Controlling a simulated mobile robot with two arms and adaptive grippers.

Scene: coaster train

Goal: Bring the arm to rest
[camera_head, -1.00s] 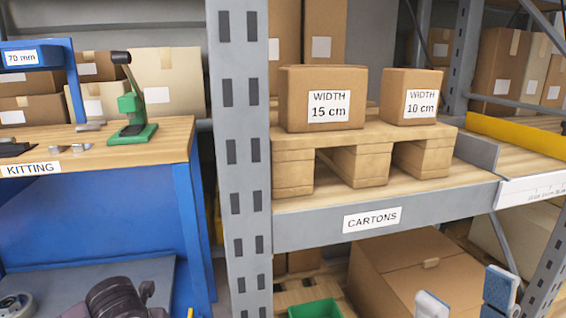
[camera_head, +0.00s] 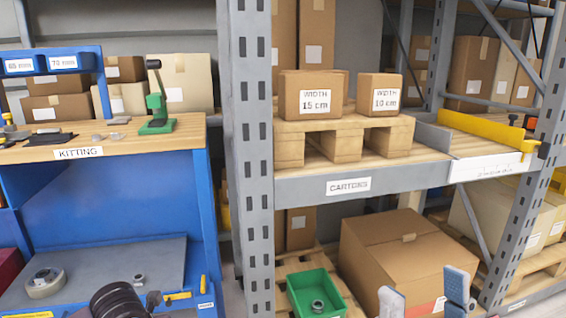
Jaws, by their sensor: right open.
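My right gripper (camera_head: 424,298) shows at the bottom edge, right of centre. Its two blue-grey fingertips stand apart, with nothing between them. They show in front of the lower shelf, near the large carton there; the rest of that arm is below the picture. My left gripper is not in view. A dark rounded part (camera_head: 118,300) shows at the bottom left; I cannot tell what it belongs to.
A grey rack upright (camera_head: 250,150) stands between the blue kitting bench (camera_head: 110,230) and the carton shelf. Two labelled cartons, 15 cm (camera_head: 314,95) and 10 cm (camera_head: 379,95), sit on a pallet (camera_head: 345,140). Below are a green bin (camera_head: 300,283) and a large carton (camera_head: 395,255).

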